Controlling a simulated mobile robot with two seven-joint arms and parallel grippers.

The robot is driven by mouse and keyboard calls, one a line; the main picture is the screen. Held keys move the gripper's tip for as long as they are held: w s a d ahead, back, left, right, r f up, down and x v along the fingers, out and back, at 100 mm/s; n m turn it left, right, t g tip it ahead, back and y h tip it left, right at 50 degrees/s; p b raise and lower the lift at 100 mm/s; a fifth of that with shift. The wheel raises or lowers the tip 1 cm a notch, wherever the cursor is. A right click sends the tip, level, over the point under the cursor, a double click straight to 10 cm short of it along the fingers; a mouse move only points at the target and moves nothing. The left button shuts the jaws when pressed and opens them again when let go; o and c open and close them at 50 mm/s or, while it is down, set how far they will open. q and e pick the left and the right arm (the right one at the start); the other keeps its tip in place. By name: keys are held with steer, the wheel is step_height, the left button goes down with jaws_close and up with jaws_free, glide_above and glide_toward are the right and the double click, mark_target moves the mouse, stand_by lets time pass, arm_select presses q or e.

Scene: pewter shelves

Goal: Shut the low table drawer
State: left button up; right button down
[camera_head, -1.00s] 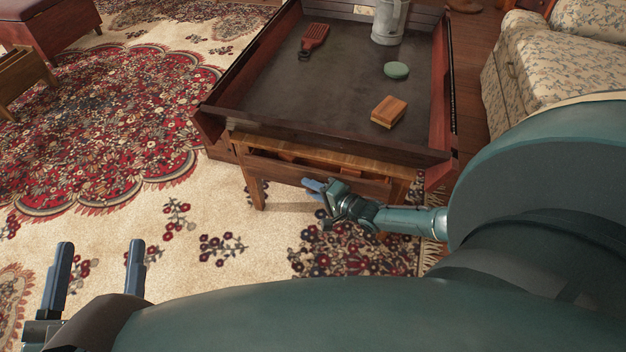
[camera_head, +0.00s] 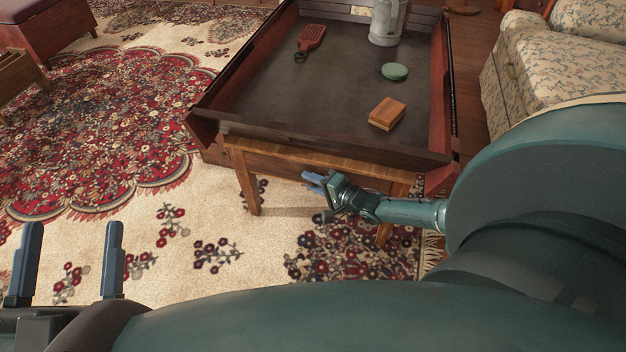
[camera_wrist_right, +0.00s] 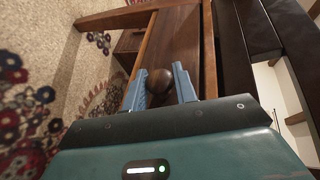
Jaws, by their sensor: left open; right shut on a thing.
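The low wooden table (camera_head: 249,182) stands ahead under a large dark tray-like top. Its drawer (camera_head: 285,168) has a brown front that looks about level with the table frame, with no gap visible above it. My right gripper (camera_head: 316,181) is at the drawer front. In the right wrist view, the round brown knob (camera_wrist_right: 160,81) sits between the fingers of my right gripper (camera_wrist_right: 160,88), which is shut on it, with the drawer front (camera_wrist_right: 178,48) just behind. My left gripper (camera_head: 70,228) is open and empty at the lower left, well away from the table.
On the tray top (camera_head: 320,95) are a red brush-like item (camera_head: 311,38), a grey pitcher (camera_head: 386,22), a green disc (camera_head: 395,71) and a wooden block (camera_head: 387,113). A floral sofa (camera_head: 540,60) stands at the right.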

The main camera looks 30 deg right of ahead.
steer(key=c, duration=1.1)
jaws_free()
steer(key=shift+w+d, duration=0.25)
steer(key=shift+d, duration=0.1)
steer(key=shift+c, duration=0.2)
steer(key=shift+o, duration=0.2)
steer(key=shift+r, duration=0.15)
steer(key=shift+s+r, duration=0.1)
arm_select(q)
steer(key=f+y+p, duration=0.1)
steer(key=p, duration=0.1)
steer(key=f+g+y+p, duration=0.1)
steer(key=p, duration=0.2)
steer(key=shift+s+a+f+n, duration=0.15)
steer(key=shift+s+n, duration=0.25)
arm_select(e)
steer(key=v, duration=1.3)
steer(key=shift+s+a+f, duration=0.2)
steer(key=shift+f, duration=0.15)
arm_select(q)
steer(key=shift+a, duration=0.15)
arm_select(e)
steer(key=shift+s+a, duration=0.1)
